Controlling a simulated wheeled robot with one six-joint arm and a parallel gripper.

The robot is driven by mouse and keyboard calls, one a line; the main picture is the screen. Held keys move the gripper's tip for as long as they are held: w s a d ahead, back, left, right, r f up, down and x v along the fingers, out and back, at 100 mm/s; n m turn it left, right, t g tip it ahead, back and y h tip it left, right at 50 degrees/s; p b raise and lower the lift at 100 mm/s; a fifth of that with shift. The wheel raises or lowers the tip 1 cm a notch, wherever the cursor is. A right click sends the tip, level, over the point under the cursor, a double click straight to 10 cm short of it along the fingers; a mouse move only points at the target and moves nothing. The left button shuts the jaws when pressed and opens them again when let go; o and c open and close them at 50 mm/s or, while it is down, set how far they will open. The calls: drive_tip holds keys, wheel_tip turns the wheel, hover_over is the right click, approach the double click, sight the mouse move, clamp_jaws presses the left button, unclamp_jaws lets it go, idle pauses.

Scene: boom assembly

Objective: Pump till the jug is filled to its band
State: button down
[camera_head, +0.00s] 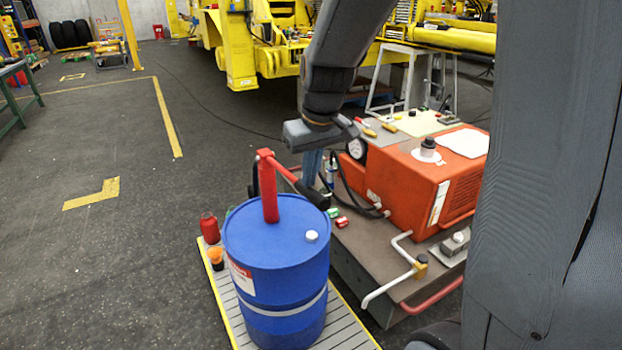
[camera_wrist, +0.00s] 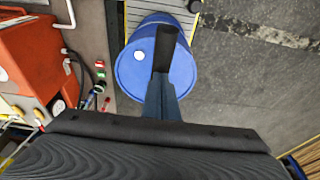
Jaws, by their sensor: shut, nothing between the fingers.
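A blue drum (camera_head: 275,290) stands on a slatted platform with a red hand pump (camera_head: 268,190) upright on its lid. The pump's lever slopes down to the right and ends in a black grip (camera_head: 312,194). My gripper (camera_head: 312,172) is shut and empty, pointing down above and close to the grip. The wrist view shows the grip (camera_wrist: 165,48) just beyond my finger ends (camera_wrist: 160,85), over the drum (camera_wrist: 130,75); I cannot tell whether they touch. A red container (camera_head: 209,228) and a small dark and orange vessel (camera_head: 215,256) stand left of the drum. Which is the jug, its band and its level cannot be made out.
An orange power unit (camera_head: 420,180) stands on a bench right of the drum, with hoses and a white pipe (camera_head: 385,290) at its front. A yellow machine (camera_head: 240,50) stands behind. The slatted platform (camera_head: 350,325) has a yellow edge.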

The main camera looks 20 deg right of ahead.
wheel_tip(320, 180, up, 11)
drive_tip(key=p, duration=0.8)
drive_tip(key=shift+f, duration=0.2)
wheel_tip(320, 180, down, 19)
drive_tip(key=b, duration=1)
wheel_tip(320, 180, up, 19)
drive_tip(key=p, duration=1.4)
drive_tip(key=shift+p, duration=0.3)
drive_tip(key=shift+s, duration=0.1)
